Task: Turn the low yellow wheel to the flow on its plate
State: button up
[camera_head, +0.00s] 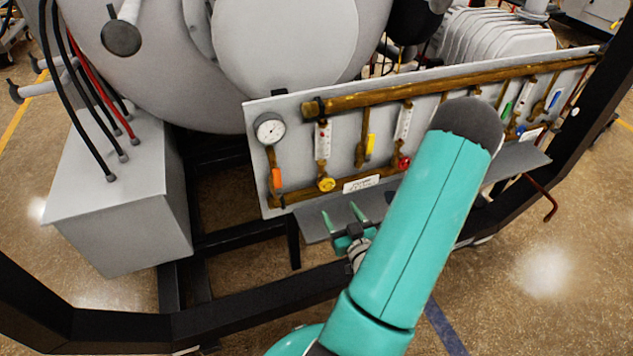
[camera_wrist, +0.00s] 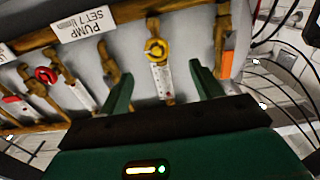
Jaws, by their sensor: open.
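The low yellow wheel (camera_head: 326,185) sits at the foot of a white flow tube (camera_head: 322,142) on the grey panel; it also shows in the wrist view (camera_wrist: 156,48), which is turned over. A white plate (camera_head: 361,184) is to its right; in the wrist view the plate (camera_wrist: 88,25) reads "PUMP SET 7 l/min", the unit being blurred. My gripper (camera_head: 341,211) is open and empty, just below the wheel in the head view. In the wrist view its green fingers (camera_wrist: 161,69) stand apart to either side of the wheel's tube, short of the wheel. The float level is too small to read.
A red wheel (camera_head: 403,162) and its tube stand to the right, partly near my arm. A yellow-handled valve (camera_head: 370,146), an orange-handled valve (camera_head: 277,180) and a gauge (camera_head: 270,128) are on the panel. A ledge (camera_head: 315,228) runs under it. A grey box (camera_head: 125,195) stands left.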

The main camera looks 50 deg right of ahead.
aim_at(327, 187)
jog(key=x, duration=1.4)
jog(key=shift+s+d, duration=0.2)
jog(key=shift+d, duration=0.05)
jog(key=c, duration=1)
jog(key=shift+m, duration=0.4)
jog(key=shift+a+m, duration=0.1)
jog(key=shift+m, duration=2.6)
